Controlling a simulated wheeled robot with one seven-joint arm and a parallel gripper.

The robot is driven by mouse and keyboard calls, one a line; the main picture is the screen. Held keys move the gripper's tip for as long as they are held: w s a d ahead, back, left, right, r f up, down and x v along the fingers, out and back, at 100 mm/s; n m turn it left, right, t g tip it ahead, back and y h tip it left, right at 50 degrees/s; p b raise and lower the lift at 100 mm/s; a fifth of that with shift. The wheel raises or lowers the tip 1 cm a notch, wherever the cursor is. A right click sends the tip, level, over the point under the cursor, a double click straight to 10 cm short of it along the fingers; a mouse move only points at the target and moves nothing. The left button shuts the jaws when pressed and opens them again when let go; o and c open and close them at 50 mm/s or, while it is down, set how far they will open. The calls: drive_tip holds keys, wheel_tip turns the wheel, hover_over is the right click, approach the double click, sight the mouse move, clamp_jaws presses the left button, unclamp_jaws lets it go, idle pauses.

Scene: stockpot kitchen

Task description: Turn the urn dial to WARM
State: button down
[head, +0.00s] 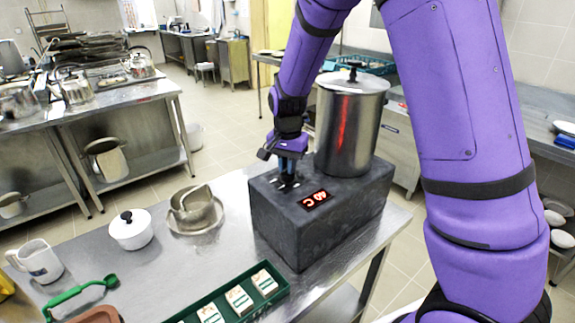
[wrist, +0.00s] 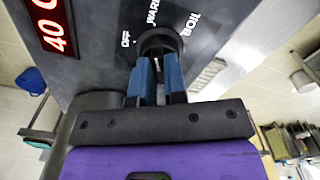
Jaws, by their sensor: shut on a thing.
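The urn is a steel pot with a black-knobbed lid (head: 347,115) on a dark grey base (head: 318,222). A red display (head: 315,198) on the base reads 40 C; it also shows in the wrist view (wrist: 52,32). My gripper (head: 287,178) points down at the top of the base, left of the pot. In the wrist view its blue fingers (wrist: 158,65) are shut on the black round dial (wrist: 160,40). OFF, WARM and BOIL are printed around the dial. I cannot tell which mark the dial points to, as the fingers hide part of it.
The urn base stands on a steel table (head: 130,270). A white lidded pot (head: 131,230), a metal jug on a dish (head: 196,209), a white mug (head: 38,262) and a green tray (head: 232,296) of packets share it. The pot stands close beside my gripper.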

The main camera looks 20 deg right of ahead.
drive_tip(key=c, duration=1.2)
unclamp_jaws()
drive_tip(key=shift+o, duration=0.2)
drive_tip(key=shift+r, duration=0.1)
wheel_tip(320, 180, up, 11)
drive_tip(key=shift+f, duration=0.2)
